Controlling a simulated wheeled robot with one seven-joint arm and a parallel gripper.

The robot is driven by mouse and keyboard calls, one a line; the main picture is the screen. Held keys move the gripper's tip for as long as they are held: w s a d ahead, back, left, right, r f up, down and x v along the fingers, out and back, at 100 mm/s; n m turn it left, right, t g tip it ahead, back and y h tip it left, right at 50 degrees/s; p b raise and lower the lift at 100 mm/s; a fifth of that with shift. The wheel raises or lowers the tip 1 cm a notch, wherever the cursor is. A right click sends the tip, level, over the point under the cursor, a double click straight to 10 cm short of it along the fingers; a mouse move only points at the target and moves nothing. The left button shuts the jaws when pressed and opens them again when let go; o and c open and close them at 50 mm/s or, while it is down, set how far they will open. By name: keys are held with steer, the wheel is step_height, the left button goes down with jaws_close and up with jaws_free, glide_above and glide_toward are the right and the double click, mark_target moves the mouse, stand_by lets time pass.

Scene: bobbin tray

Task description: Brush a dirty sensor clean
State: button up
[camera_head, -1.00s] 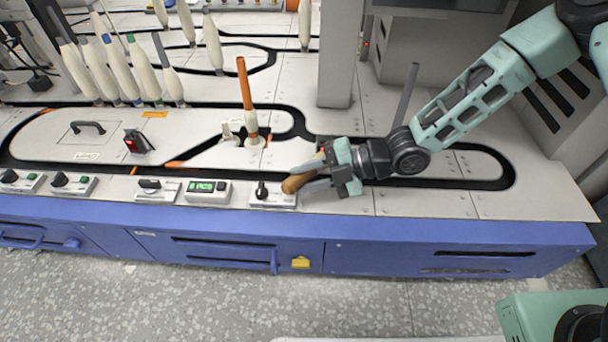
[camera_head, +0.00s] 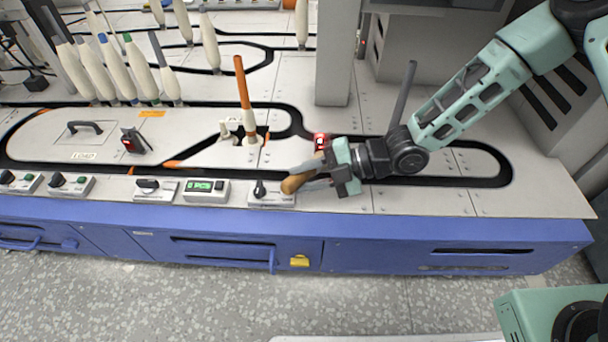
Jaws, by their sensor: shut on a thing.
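My gripper (camera_head: 318,178) is shut on a brush, whose rounded brown wooden handle (camera_head: 291,184) sticks out to the left of the fingers. The brush's bristles are hidden or too small to make out. The brush is over the front of the white machine top, close to the front edge. A small sensor (camera_head: 320,142) with a bright red light stands just behind my gripper, beside the black track. Another small dark sensor-like box (camera_head: 133,141) with a red face stands tilted on the left panel. Dirt on either is too small to tell.
A bobbin with an orange top (camera_head: 246,105) stands upright left of my gripper. Control boxes with knobs (camera_head: 271,193) line the front edge. A grey post (camera_head: 338,55) and a thin grey rod (camera_head: 405,92) rise behind. The right-hand top is mostly clear.

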steer(key=shift+s+a+b, duration=0.15)
steer(key=shift+s+b, duration=0.7)
steer(key=shift+s, duration=2.15)
steer(key=shift+s+b, duration=0.5)
steer(key=shift+s, duration=1)
steer(key=shift+w+r, duration=0.1)
